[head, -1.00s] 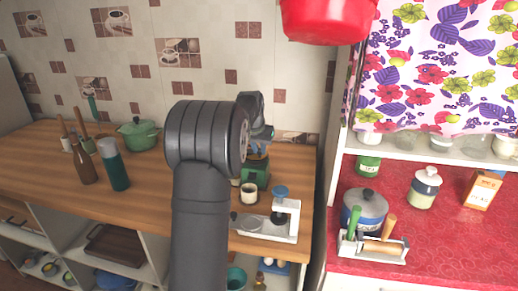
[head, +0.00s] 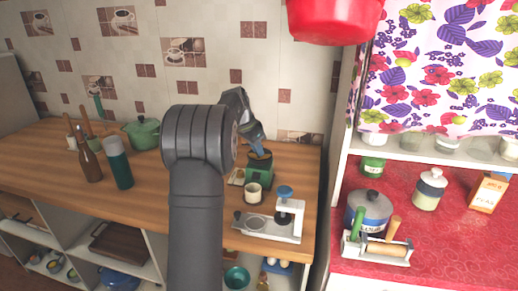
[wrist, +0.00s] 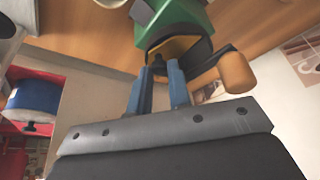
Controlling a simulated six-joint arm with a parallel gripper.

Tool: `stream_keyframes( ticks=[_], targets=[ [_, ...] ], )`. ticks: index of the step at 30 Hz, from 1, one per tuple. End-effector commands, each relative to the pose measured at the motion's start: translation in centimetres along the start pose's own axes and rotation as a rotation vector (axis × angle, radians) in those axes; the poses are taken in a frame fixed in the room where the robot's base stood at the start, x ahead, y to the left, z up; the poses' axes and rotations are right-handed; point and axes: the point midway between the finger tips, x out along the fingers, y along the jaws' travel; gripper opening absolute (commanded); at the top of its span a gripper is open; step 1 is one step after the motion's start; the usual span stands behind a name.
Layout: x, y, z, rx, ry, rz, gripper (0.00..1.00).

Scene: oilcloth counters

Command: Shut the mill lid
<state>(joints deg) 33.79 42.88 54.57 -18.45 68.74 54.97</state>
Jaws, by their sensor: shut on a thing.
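The green mill (head: 262,179) stands upright on the wooden counter, right of my arm. My gripper (head: 260,148) is over its dark top. In the wrist view the mill's green body (wrist: 180,18) is at the top. A brownish-yellow face with a dark rim, which looks like the mill lid (wrist: 184,48), is just beyond my fingertips. My gripper (wrist: 159,70) has its blue fingers shut on a small dark knob at this lid. The mill's handle, with a wooden grip (wrist: 236,73), sticks out to the right. My fingers partly hide the lid, so its exact angle is unclear.
A cream cup (head: 253,192) stands just in front of the mill. A green pot (head: 143,133) and bottles stand to the left. A red vessel (head: 335,18) hangs above.

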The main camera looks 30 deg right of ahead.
Motion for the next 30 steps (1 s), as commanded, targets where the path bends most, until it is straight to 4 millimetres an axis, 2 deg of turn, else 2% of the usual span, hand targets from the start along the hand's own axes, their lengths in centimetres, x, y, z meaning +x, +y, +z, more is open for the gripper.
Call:
stream_keyframes(
  ticks=[9,23,24,27,30],
  targets=[
    [-0.12,-0.39,0.21,0.097,0.0,0.04,0.0],
    [-0.13,-0.44,0.26,0.109,-0.001,0.045,0.0],
    [-0.13,-0.44,0.26,0.109,-0.001,0.045,0.21],
    [-0.13,-0.44,0.26,0.109,-0.001,0.045,0.39],
    [-0.13,-0.44,0.25,0.109,0.0,0.044,0.39]
  ],
)
